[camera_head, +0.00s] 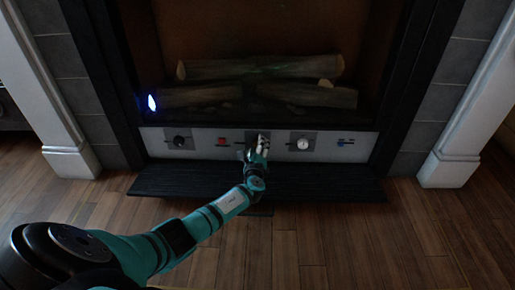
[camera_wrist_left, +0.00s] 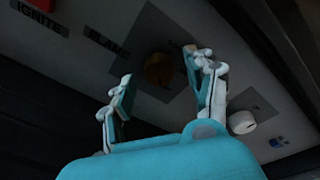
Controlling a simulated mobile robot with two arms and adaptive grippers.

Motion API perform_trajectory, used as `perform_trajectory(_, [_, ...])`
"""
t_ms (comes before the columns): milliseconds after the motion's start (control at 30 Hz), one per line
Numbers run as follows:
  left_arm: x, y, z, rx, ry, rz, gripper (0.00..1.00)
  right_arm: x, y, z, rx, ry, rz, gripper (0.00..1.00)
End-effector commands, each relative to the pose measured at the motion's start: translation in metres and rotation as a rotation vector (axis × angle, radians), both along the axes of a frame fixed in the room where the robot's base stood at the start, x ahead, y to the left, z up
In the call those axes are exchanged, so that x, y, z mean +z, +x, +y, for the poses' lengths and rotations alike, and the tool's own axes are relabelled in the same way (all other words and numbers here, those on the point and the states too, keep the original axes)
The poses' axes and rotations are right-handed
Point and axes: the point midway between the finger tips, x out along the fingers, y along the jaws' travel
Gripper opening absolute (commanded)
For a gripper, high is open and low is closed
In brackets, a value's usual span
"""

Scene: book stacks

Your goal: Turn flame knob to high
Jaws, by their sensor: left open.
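The flame knob (camera_wrist_left: 158,71) is a round, dark brass-coloured knob on a grey square plate, beside the label that reads FLAME. In the head view it is hidden behind my left gripper (camera_head: 257,145), which is at the middle of the control panel (camera_head: 200,150). In the left wrist view my left gripper (camera_wrist_left: 160,80) is open. One finger is to the left and below the knob, the other to its right. I cannot tell whether either finger touches it. The knob's pointer mark is not clear. My right gripper is in neither view.
On the panel are a dark knob (camera_head: 180,141), a red button (camera_head: 222,141), a white knob (camera_head: 303,144) and small blue controls (camera_head: 346,142). Logs (camera_head: 260,68) lie in the fireplace above. A black hearth ledge (camera_head: 330,186) juts out below the panel. The wooden floor is clear.

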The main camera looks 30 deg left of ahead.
Motion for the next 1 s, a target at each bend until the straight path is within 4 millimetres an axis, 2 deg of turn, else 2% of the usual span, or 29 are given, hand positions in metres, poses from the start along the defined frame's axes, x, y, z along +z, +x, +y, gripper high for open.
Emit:
perform_trajectory(267, [0.0,-0.01,-0.006,-0.001,-0.002,0.0,0.56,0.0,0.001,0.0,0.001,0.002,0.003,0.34])
perform_trajectory(700, [0.009,-0.083,-0.047,-0.001,-0.002,0.001,0.56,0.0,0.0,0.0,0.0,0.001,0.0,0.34])
perform_trajectory(833, [0.011,-0.097,-0.055,0.0,-0.001,0.001,0.56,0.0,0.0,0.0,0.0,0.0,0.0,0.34])
perform_trajectory(1000, [0.012,-0.104,-0.059,0.0,-0.001,0.0,0.56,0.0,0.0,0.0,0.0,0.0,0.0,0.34])
